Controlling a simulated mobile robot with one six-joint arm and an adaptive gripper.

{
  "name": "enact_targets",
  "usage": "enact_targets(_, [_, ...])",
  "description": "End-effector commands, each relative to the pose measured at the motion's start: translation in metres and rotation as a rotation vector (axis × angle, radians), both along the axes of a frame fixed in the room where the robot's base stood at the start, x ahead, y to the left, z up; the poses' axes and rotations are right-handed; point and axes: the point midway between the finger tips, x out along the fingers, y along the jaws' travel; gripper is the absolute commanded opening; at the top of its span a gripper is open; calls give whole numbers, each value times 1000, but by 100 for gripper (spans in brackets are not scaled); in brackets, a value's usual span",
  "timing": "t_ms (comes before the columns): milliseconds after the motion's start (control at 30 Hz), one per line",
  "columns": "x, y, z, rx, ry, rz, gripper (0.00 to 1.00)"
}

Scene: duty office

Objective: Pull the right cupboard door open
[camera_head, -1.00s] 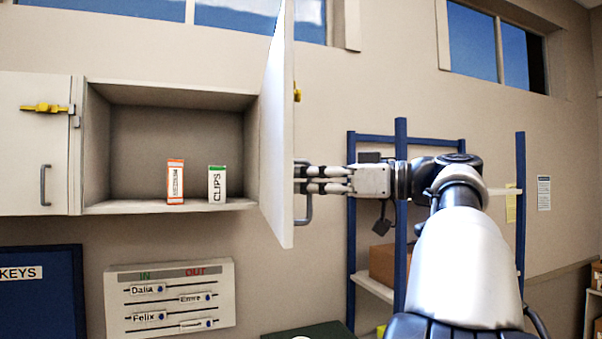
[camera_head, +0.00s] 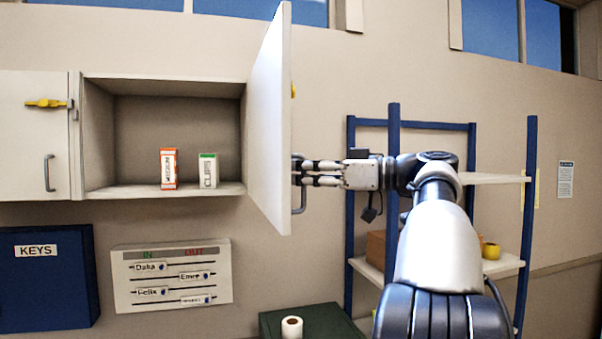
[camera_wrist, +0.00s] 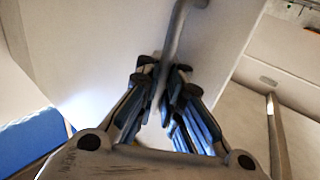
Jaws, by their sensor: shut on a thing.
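The right cupboard door (camera_head: 268,120) is a white panel that stands swung out from the cupboard, so the right compartment (camera_head: 180,125) is open to view. Its grey bar handle (camera_head: 299,200) is on the door's outer face. My gripper (camera_head: 299,173) is at the handle, reaching in from the right. In the wrist view, the fingers (camera_wrist: 163,95) are closed around the handle bar (camera_wrist: 175,45), with the white door face behind. The left cupboard door (camera_head: 30,150) is shut, with a yellow latch (camera_head: 45,103) on it.
An orange-and-white box (camera_head: 168,168) and a green-topped clips box (camera_head: 208,171) stand inside the cupboard. A blue key cabinet (camera_head: 45,290) and an in/out board (camera_head: 170,275) hang below. A blue-framed shelf (camera_head: 393,130) stands behind my arm. A white roll (camera_head: 292,327) sits on a dark green surface.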

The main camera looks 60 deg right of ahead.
Motion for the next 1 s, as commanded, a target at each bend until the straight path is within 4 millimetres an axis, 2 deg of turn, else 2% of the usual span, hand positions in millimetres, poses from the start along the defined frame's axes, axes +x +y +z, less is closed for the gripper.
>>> enact_targets(67, [-1, 1, -1, 2, 4, 3, 0])
enact_targets(100, [-1, 1, -1, 2, 4, 3, 7])
enact_targets(400, [0, 0, 0, 0, 2, 0, 27])
enact_targets(767, [-2, -1, 0, 0, 1, -1, 28])
enact_targets(867, [-12, -4, 0, 0, 0, -3, 28])
enact_targets(1000, [-37, -13, 0, -1, 0, -6, 28])
